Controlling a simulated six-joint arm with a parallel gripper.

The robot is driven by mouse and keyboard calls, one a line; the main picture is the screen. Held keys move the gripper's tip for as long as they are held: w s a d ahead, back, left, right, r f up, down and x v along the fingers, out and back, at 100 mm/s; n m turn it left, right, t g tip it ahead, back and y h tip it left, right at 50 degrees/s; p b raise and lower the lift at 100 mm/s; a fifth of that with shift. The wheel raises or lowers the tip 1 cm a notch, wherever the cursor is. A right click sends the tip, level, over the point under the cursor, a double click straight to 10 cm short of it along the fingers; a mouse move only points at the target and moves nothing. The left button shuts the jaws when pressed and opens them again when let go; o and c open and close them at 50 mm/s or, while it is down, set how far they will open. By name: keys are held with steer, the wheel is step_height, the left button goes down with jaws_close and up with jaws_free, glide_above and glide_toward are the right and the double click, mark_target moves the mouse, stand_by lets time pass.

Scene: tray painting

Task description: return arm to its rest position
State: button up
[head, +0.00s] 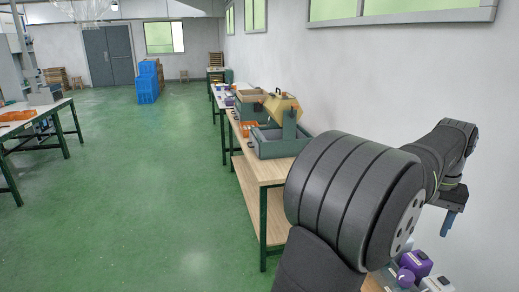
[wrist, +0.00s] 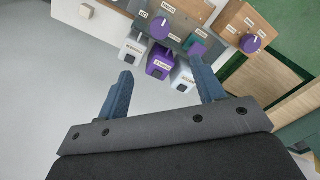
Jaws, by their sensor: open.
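My arm reaches across the right side of the head view, over the right-hand end of the workbench. My gripper (head: 449,222) is at the far right there, with its blue fingers pointing down. In the wrist view my gripper (wrist: 165,92) is open, its two blue fingers wide apart. Nothing is between the fingers. Beyond the fingertips lie a purple labelled container (wrist: 160,64) and a white one (wrist: 132,50), both apart from the fingers.
A wooden workbench (head: 262,165) runs along the wall with a grey-green bin unit (head: 280,148) on it. A grey panel with a purple knob (wrist: 160,27) is at the top of the wrist view. Blue crates (head: 148,85) stand far back.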

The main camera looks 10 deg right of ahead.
mark_target(407, 275)
step_height(407, 275, down, 18)
steer(key=shift+r, duration=0.25)
stand_by(0.3)
step_height(407, 275, up, 18)
steer(key=f, duration=0.1)
step_height(407, 275, down, 17)
steer(key=shift+f, duration=0.1)
steer(key=n, duration=0.8)
steer(key=shift+n, duration=0.4)
steer(key=n, duration=0.4)
steer(key=shift+n, duration=2.2)
